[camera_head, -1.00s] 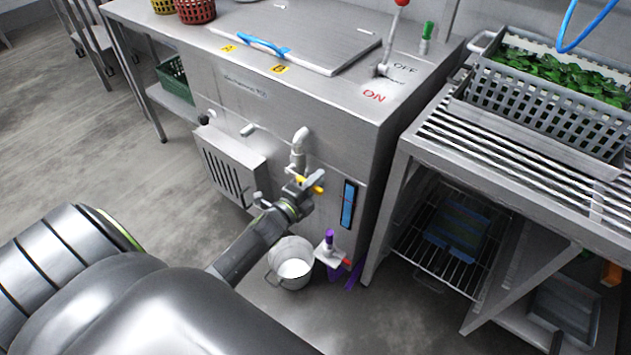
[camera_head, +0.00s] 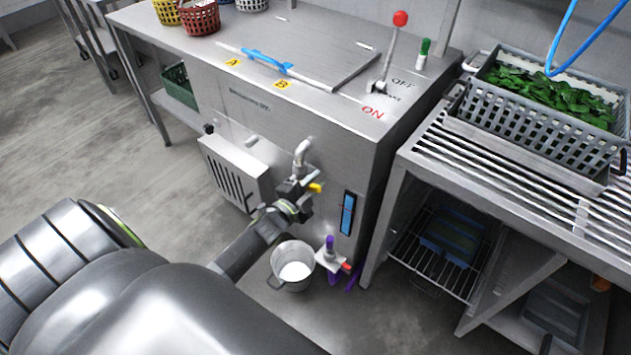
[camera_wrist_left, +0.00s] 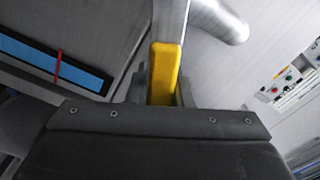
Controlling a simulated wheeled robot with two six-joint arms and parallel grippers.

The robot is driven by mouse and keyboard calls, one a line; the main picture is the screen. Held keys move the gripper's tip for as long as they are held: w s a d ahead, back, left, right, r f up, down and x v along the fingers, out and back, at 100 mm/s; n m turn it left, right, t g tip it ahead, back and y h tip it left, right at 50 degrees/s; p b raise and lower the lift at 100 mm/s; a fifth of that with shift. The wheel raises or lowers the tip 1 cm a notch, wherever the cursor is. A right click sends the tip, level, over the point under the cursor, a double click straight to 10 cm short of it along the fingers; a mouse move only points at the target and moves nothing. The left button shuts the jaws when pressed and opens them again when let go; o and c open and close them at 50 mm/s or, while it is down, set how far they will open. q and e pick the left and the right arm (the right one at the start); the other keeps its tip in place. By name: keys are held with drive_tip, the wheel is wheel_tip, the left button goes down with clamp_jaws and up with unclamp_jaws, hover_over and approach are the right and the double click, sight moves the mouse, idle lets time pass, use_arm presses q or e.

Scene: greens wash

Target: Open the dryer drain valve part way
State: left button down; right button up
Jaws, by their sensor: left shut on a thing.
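The dryer (camera_head: 300,125) is a grey metal cabinet. On its front a bent drain pipe (camera_head: 302,152) comes out and turns down. The drain valve's yellow-ended handle (camera_head: 316,188) shows beside the pipe. My left gripper (camera_head: 304,186) is at the valve, shut on the handle. In the left wrist view the yellow handle end (camera_wrist_left: 165,72) stands between the two fingers, with the bare metal lever beyond it. The gripper hides much of the valve body in the head view. My right gripper is not in view.
A bucket (camera_head: 292,283) with white inside stands on the floor below the valve. A slatted steel table (camera_head: 480,150) with a crate of greens stands at the right.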

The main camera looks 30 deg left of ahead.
use_arm(q)
drive_tip(key=shift+a+r+n+p, duration=0.35)
drive_tip(key=shift+r+n+p, duration=0.35)
drive_tip(key=shift+n, duration=0.3)
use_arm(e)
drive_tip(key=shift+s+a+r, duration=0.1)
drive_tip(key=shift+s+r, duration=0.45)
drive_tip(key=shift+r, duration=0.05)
use_arm(q)
drive_tip(key=c, duration=1.3)
unclamp_jaws()
drive_tip(key=shift+a, duration=0.1)
drive_tip(key=shift+s, duration=0.1)
drive_tip(key=s, duration=0.5)
drive_tip(key=s+a, duration=0.1)
drive_tip(key=s, duration=1.1)
drive_tip(key=shift+s+a, duration=0.1)
drive_tip(key=shift+a, duration=0.05)
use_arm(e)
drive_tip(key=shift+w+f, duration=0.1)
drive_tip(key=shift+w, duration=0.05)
